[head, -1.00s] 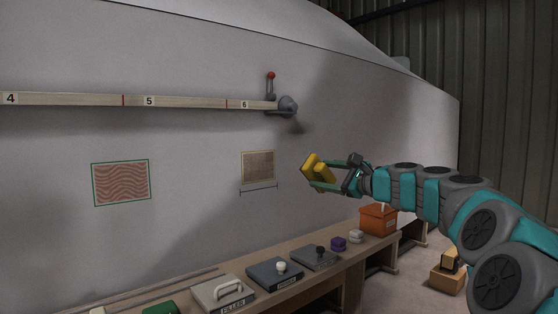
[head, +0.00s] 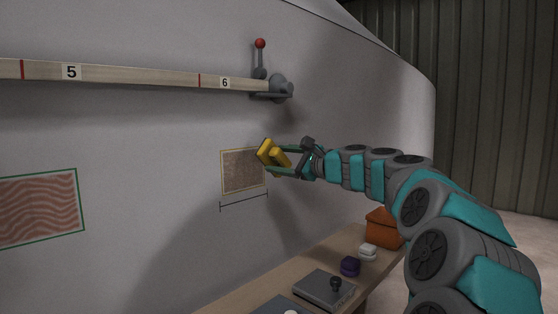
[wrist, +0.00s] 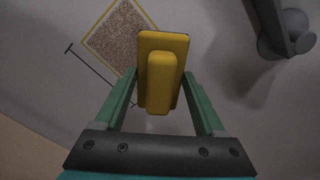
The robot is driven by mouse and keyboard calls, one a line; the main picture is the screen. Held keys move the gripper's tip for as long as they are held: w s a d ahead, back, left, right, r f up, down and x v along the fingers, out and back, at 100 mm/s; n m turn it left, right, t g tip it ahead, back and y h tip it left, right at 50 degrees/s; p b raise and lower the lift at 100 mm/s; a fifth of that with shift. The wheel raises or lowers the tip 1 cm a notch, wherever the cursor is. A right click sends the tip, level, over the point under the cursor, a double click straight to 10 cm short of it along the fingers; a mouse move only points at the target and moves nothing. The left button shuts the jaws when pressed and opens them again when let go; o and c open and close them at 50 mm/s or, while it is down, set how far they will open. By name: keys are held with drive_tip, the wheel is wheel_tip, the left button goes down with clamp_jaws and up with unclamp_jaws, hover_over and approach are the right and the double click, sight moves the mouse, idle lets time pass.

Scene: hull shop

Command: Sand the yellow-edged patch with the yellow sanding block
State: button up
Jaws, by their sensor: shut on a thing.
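The yellow-edged patch (head: 241,172) is a speckled brown square with a thin yellow border on the pale hull wall. In the wrist view the patch (wrist: 121,32) shows at the upper left, partly behind the block. My gripper (head: 281,160) is shut on the yellow sanding block (head: 267,153) by its raised handle. The block also shows in the wrist view (wrist: 150,42), its flat plate facing the wall. In the head view the block overlaps the patch's right edge. I cannot tell whether it touches the wall.
A wooden batten (head: 130,77) with numbers runs above the patch, ending at a red-knobbed clamp (head: 278,87). A green-edged patch (head: 38,209) is at left. Below, a bench (head: 235,296) holds a grey box (head: 324,288), purple block (head: 350,266), white block (head: 367,252) and orange box (head: 383,228).

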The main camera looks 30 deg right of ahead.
drive_tip(key=shift+b+x, duration=0.55)
drive_tip(key=shift+x, duration=1.95)
drive_tip(key=o, duration=0.7)
drive_tip(key=c, duration=0.7)
